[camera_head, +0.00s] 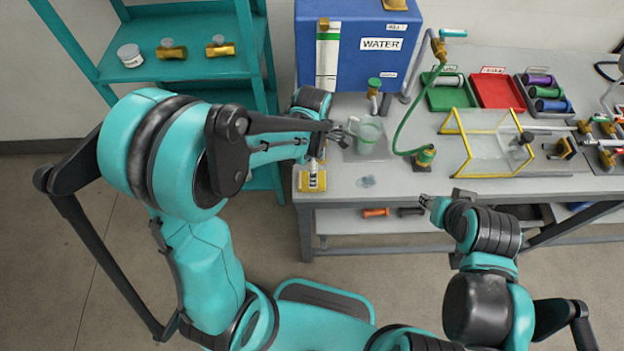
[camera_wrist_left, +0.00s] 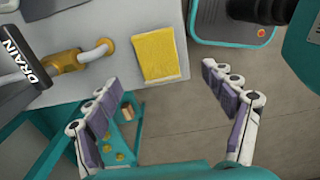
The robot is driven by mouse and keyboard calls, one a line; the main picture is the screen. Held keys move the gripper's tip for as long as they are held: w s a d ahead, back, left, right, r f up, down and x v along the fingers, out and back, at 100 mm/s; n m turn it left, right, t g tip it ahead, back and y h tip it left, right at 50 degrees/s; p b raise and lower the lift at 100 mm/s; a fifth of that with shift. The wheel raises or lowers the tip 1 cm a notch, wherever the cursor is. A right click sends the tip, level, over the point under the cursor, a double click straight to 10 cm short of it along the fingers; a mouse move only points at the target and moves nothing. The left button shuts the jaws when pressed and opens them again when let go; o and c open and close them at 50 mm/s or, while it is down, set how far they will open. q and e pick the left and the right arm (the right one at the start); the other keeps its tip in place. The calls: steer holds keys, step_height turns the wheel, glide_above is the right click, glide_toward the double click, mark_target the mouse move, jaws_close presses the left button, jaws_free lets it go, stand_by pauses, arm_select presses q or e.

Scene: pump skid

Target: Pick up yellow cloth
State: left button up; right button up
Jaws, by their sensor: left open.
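The yellow cloth (camera_head: 313,184) lies flat at the front left corner of the grey bench (camera_head: 400,188), partly hidden in the head view. It shows whole in the left wrist view (camera_wrist_left: 158,55), near the bench edge. My left gripper (camera_wrist_left: 160,80) is open and empty, its fingers spread to either side of the cloth's lower end in that view and apart from it. In the head view the left gripper (camera_head: 342,136) is over the bench's left part. My right gripper (camera_head: 428,202) is by the bench's front edge; its fingers are too small to read.
A brass drain valve (camera_wrist_left: 65,60) with a DRAIN label is beside the cloth. A clear beaker (camera_head: 369,129) stands near my left gripper. A blue WATER tank (camera_head: 365,65) is behind. A small wet patch (camera_head: 366,182) lies on the bench. A teal shelf (camera_head: 190,80) stands left.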

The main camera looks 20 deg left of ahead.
arm_select(q)
steer(key=f+b, duration=0.1)
steer(key=f, duration=0.2)
steer(key=f+b, duration=0.1)
steer(key=f, duration=0.3)
steer(key=shift+w+a, duration=0.1)
steer(key=shift+w, duration=0.1)
steer(key=shift+r, duration=0.1)
steer(key=c, duration=1.3)
steer(key=shift+r, duration=0.1)
steer(key=shift+c, duration=0.2)
step_height(320, 180, up, 4)
steer(key=shift+r+p, duration=0.25)
steer(key=shift+p, duration=0.55)
steer(key=w+d+r+p, duration=0.1)
steer(key=w+d+r, duration=0.1)
steer(key=d, duration=0.3)
steer(key=w+d+r+p, duration=0.1)
steer(key=w+d+r, duration=0.1)
steer(key=d+r, duration=0.2)
steer(key=shift+d+r, duration=0.15)
steer(key=shift+d, duration=0.8)
